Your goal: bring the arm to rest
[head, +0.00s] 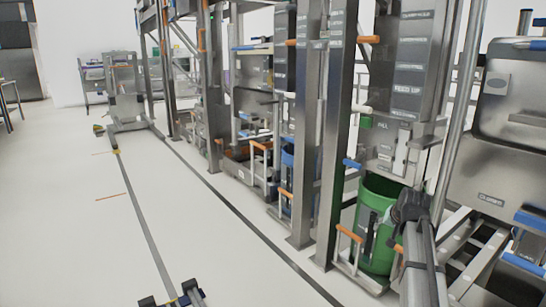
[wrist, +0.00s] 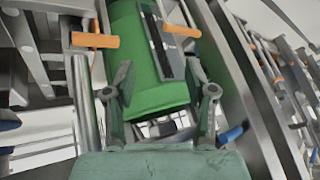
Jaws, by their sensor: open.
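My gripper (wrist: 160,78) is open, its two fingers spread apart at the lower middle of the wrist view. A green bin (wrist: 125,45) shows just beyond the fingertips, with a dark labelled strip on its side. I cannot tell whether the fingers touch it. In the head view the green bin (head: 378,190) stands low in the rack at the right, between orange-ended bars. My arm reaches in from the lower right, and its end partly covers the bin's front and right side.
Steel rack posts (head: 336,130) stand close to the bin's left. An orange-ended bar (wrist: 95,40) crosses beside the bin in the wrist view. Blue-handled metal equipment (head: 510,100) stands at the right. The white floor (head: 70,220) at the left is mostly clear, with dark rails along it.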

